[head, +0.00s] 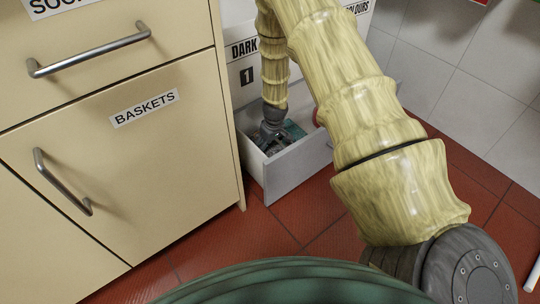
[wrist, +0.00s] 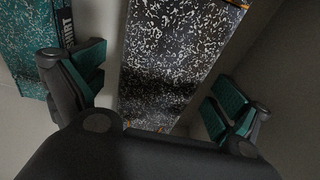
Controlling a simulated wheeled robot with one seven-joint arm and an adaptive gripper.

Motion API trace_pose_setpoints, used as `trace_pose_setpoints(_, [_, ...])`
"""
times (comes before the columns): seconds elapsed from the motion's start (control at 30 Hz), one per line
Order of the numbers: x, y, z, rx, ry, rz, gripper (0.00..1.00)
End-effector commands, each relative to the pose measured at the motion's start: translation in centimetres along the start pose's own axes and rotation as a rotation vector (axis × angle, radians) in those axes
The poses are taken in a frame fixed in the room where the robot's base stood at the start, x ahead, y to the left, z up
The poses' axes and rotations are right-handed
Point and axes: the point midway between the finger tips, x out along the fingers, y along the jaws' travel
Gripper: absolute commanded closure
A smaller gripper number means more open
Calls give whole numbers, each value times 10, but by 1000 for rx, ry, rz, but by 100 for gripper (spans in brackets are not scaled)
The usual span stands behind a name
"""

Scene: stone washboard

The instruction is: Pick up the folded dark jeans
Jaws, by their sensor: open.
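My gripper (wrist: 158,88) is open, with one teal-padded finger on each side of a dark folded piece with white speckles and bits of orange at its edges. This looks like the folded dark jeans (wrist: 172,48). The jeans lie between the fingers, with a gap visible at the right finger.
A teal speckled folded piece (wrist: 22,55) with a dark tag ending in "IRT" lies close beside the left finger. The drawer's walls surround the gripper. A cream cabinet (head: 150,150) labelled BASKETS stands to the left. The red tiled floor (head: 310,225) in front is clear.

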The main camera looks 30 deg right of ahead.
Motion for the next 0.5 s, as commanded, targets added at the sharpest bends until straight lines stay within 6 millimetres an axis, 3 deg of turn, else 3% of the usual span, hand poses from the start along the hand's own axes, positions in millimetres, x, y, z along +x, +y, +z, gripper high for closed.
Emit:
trace_pose_setpoints(0.37, [7, 0, 0, 1, 1, 0, 1])
trace_pose_setpoints(0.5, [7, 0, 0, 1, 1, 0, 23])
